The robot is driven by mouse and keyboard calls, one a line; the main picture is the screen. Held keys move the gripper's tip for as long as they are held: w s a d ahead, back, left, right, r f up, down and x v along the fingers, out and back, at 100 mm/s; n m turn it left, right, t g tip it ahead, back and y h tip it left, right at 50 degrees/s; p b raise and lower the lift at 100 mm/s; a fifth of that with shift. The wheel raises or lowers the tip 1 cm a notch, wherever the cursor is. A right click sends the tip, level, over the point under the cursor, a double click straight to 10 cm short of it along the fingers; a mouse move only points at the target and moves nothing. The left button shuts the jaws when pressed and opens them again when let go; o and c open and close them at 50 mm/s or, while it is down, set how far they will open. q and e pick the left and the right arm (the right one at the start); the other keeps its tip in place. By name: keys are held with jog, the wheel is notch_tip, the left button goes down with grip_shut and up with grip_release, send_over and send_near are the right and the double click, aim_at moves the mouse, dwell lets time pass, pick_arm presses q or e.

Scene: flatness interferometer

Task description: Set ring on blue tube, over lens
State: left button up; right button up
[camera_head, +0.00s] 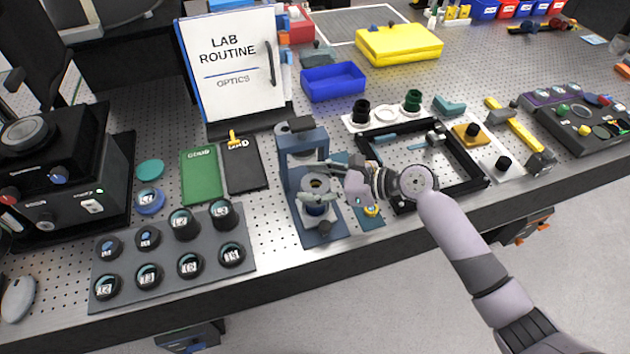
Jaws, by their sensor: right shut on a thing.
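My right gripper (322,182) reaches in from the right to the blue stand (290,162). It is shut on a dark ring (315,184), with one finger on the far side and one on the near side. The ring is at the top of the blue tube (317,209), inside the stand. I cannot tell whether the ring touches the tube or is just above it. The lens is not clearly visible; a small tan spot shows within the ring. My left gripper is not in view.
A grey tray (170,262) of numbered black cells lies at the left front. Green (200,175) and black pads lie left of the stand. A blue bin (333,82) stands behind.

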jog(key=o, duration=0.9)
jog(key=shift+o, duration=0.2)
jog(key=v, duration=1.2)
